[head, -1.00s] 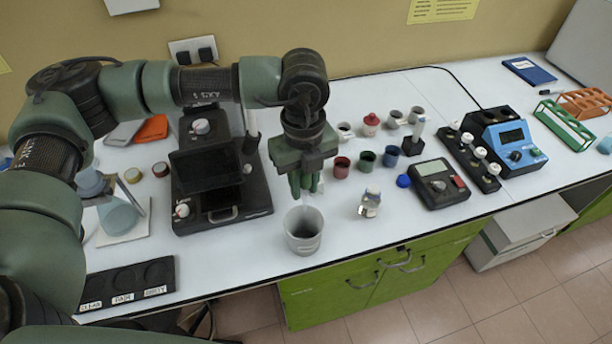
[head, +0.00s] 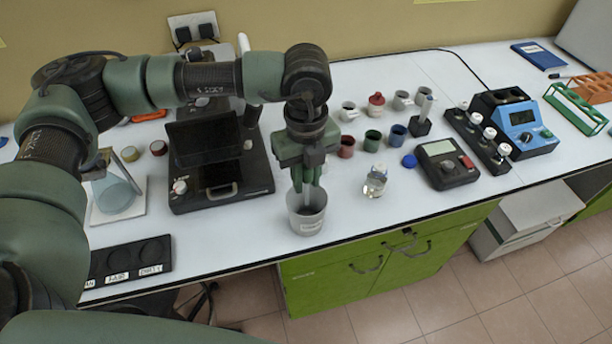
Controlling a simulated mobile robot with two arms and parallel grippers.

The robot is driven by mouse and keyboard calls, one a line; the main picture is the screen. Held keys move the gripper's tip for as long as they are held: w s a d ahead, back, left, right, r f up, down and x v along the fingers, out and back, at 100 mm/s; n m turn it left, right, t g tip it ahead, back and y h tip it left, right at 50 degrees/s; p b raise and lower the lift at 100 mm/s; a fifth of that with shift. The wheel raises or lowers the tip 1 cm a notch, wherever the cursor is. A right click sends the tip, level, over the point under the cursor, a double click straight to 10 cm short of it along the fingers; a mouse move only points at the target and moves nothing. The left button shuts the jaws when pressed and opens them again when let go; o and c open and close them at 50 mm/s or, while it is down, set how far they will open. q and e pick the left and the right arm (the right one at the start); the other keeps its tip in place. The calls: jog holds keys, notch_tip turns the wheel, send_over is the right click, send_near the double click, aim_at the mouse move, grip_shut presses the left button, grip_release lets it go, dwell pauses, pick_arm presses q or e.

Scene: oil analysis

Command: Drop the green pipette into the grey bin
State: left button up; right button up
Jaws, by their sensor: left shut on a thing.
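The grey bin (head: 306,222) stands on the white bench near its front edge, in the middle of the head view. My left gripper (head: 306,190) points straight down over the bin, with its fingertips at or just inside the bin's mouth. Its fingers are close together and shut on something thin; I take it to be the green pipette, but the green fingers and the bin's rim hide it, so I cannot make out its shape. My right gripper is not in view.
A small clear bottle (head: 375,181) stands just right of the bin. Several coloured cups (head: 372,141) and a dark meter (head: 446,163) are to the right. A black labelled tray (head: 128,262) lies at front left.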

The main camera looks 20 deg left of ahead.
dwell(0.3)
pick_arm(q)
jog(key=shift+b, duration=0.35)
dwell(0.4)
jog(key=o, duration=1.3)
jog(key=shift+r, duration=0.1)
jog(key=shift+r+p, duration=1.1)
jog(key=shift+r, duration=1.4)
